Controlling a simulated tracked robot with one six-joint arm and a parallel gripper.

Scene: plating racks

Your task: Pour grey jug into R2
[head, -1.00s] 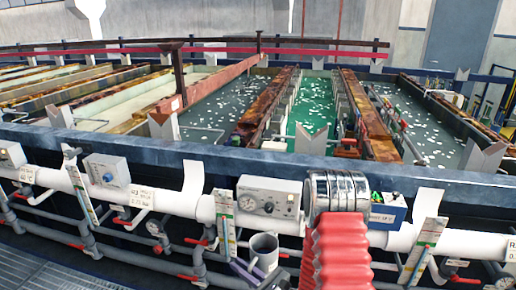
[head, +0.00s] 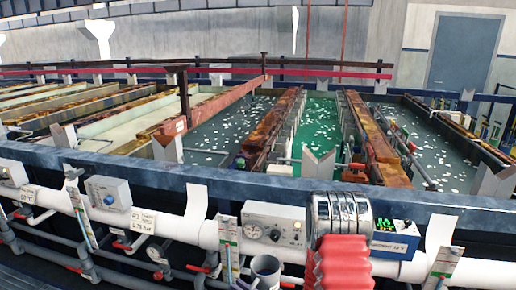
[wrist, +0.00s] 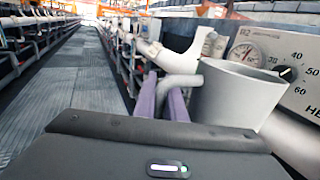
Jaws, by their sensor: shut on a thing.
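The grey jug (head: 266,267) is low in the head view, in front of the pipes and below the tank rim. In the wrist view the jug (wrist: 238,97) is large and close, upright or nearly so, its mouth up; its contents are hidden. My gripper (wrist: 165,100) has purple fingers shut on the jug's handle, left of its body. A control box with a round gauge and dial (wrist: 268,60) behind the jug bears the mark R2. The box (head: 273,225) also shows in the head view, below the tanks. Which tank is R2 I cannot tell for sure.
A green tank (head: 320,135) with white flecks stands between a left grey tank (head: 215,135) and a right grey tank (head: 425,140). A blue rim beam (head: 230,185), a white pipe (head: 180,225) and upright white brackets lie in front. A grated walkway (wrist: 65,75) is clear.

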